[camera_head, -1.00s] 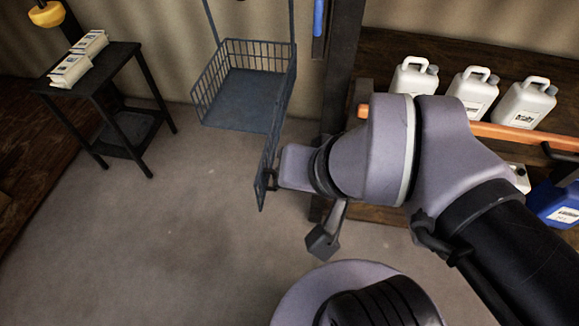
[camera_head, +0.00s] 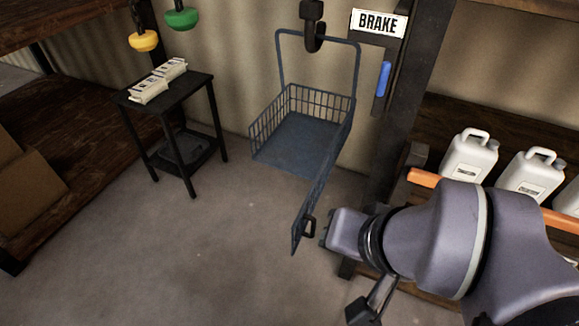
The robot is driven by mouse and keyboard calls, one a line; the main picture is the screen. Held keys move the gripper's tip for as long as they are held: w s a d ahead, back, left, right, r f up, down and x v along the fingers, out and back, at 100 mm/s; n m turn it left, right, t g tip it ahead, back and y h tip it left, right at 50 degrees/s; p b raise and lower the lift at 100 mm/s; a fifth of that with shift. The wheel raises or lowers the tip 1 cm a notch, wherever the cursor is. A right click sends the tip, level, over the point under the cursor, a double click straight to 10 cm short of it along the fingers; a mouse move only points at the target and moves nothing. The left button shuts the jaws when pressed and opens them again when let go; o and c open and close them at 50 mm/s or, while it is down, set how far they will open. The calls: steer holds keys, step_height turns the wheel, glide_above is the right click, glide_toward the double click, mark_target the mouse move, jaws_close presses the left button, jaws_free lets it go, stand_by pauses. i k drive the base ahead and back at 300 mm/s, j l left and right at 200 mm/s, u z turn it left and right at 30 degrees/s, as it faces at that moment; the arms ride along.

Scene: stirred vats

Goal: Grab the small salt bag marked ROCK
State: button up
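Two small white bags with dark print lie side by side on a small black table at the left: a nearer bag (camera_head: 148,90) and a farther bag (camera_head: 170,68). Their print is too small to read, so I cannot tell which is marked ROCK. My gripper (camera_head: 328,231) is at the end of my arm, right of the middle, well away from the bags. It is close beside the handle on the basket's swung-out gate (camera_head: 318,195). I cannot make out its fingers or whether it touches the handle.
A blue wire basket (camera_head: 300,135) hangs from a dark hook (camera_head: 312,22). A BRAKE sign (camera_head: 377,22) is on the wall by a post. White jugs (camera_head: 468,158) stand at the right. A wooden shelf (camera_head: 60,140) is at the left. The floor (camera_head: 190,255) before the table is clear.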

mark_target(174, 68)
steer(key=i+j+u, duration=0.3)
steer(key=u, duration=0.15)
steer(key=i+j+u, duration=0.6)
steer(key=i+u, duration=0.2)
steer(key=u, duration=0.15)
steer(key=i+j+z, duration=0.1)
steer(key=i, duration=0.45)
steer(key=i+j+z, duration=0.1)
steer(key=i, duration=0.45)
steer(key=i+j+z, duration=0.1)
steer(key=i+j, duration=0.2)
steer(key=i, duration=0.25)
steer(key=i+z, duration=0.7)
steer(key=z, duration=0.15)
steer(key=i+j+z, duration=0.25)
steer(key=z, duration=0.15)
steer(key=i+j+z, duration=0.3)
steer(key=z, duration=0.15)
steer(key=i+j+z, duration=0.4)
steer(key=k, duration=0.1)
